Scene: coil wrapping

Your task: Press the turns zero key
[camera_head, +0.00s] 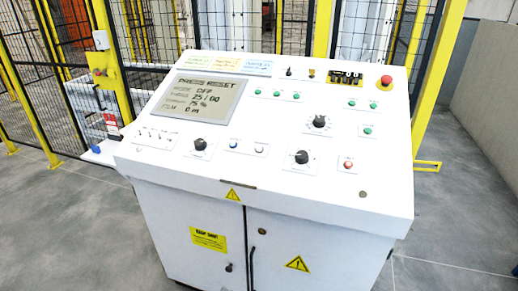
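A white control console (300,205) with a sloped top fills the middle of the head view. Its grey screen (203,97) reads "PRESS RESET", with further lines including "25/00", "75 %" and "0 m". Several green buttons (277,93) sit right of the screen. A blue button (233,143) and a white button (260,149) sit below it. A small dark counter display (345,77) is at the upper right. The key labels are too small to read, so I cannot tell which is the turns zero key. Neither gripper is in view.
A red emergency stop (386,80) is at the panel's upper right corner. Black knobs (302,157) and a red button (348,164) are on the lower panel. A yellow-posted mesh fence (50,85) stands behind. Grey floor (455,215) is clear on the right.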

